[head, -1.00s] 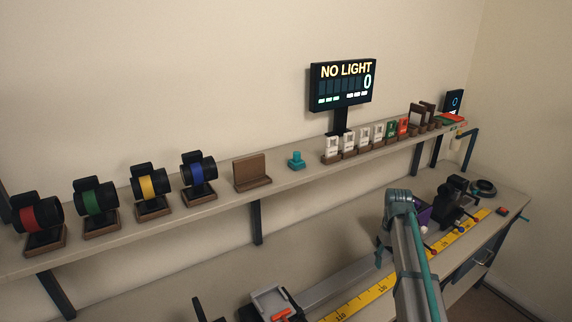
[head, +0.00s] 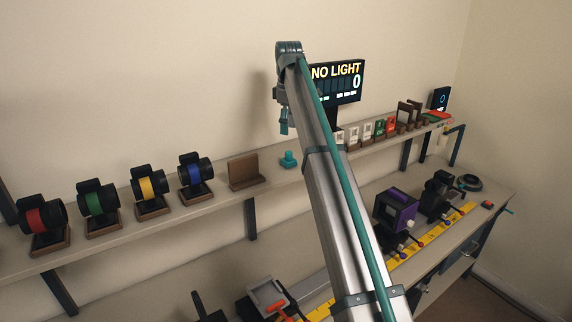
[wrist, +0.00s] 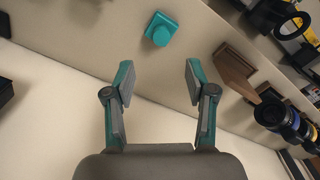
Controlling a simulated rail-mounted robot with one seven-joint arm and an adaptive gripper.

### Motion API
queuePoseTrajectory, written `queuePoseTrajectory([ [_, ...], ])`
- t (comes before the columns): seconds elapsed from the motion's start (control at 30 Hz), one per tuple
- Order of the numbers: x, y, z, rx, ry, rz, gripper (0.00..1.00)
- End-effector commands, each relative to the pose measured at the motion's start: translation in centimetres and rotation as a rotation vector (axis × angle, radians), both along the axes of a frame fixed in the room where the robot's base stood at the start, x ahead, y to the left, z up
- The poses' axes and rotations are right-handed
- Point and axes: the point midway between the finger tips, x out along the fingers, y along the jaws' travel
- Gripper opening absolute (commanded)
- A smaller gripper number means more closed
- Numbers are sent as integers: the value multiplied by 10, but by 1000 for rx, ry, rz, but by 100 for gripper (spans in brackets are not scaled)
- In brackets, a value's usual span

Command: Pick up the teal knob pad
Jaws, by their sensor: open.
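The teal knob pad (head: 289,160) stands on the wall shelf, just right of a brown wooden stand. It also shows in the wrist view (wrist: 161,29), top middle, beyond and between the fingertips. My gripper (wrist: 158,75) is open and empty, with a finger on each side of the frame's middle. In the head view my gripper (head: 284,122) hangs above the shelf over the knob pad, apart from it. Part of the gripper is hidden by my arm.
The brown stand (head: 243,172) is close left of the pad, with the blue-banded lens (head: 196,175) beyond it. Small card holders (head: 366,131) line the shelf to the right, below the NO LIGHT display (head: 340,82). A purple box (head: 395,210) sits on the bench below.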

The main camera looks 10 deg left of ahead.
Motion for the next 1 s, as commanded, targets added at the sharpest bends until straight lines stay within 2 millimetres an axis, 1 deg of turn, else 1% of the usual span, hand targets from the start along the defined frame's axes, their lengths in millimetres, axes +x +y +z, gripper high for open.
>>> queuePoseTrajectory([
  [0.03, 0, 0, -11, 0, 0, -1, 56],
  [0.3, -1, -1, -42, 0, 1, -3, 56],
  [0.57, -2, -1, -54, 1, 1, -3, 56],
  [0.73, -5, -1, -73, 1, 2, -3, 56],
  [0.83, -5, -1, -88, 1, 2, -4, 56],
  [0.9, -4, -1, -94, 1, 1, -3, 56],
  [1.0, -3, 0, -99, 1, 0, -3, 56],
])
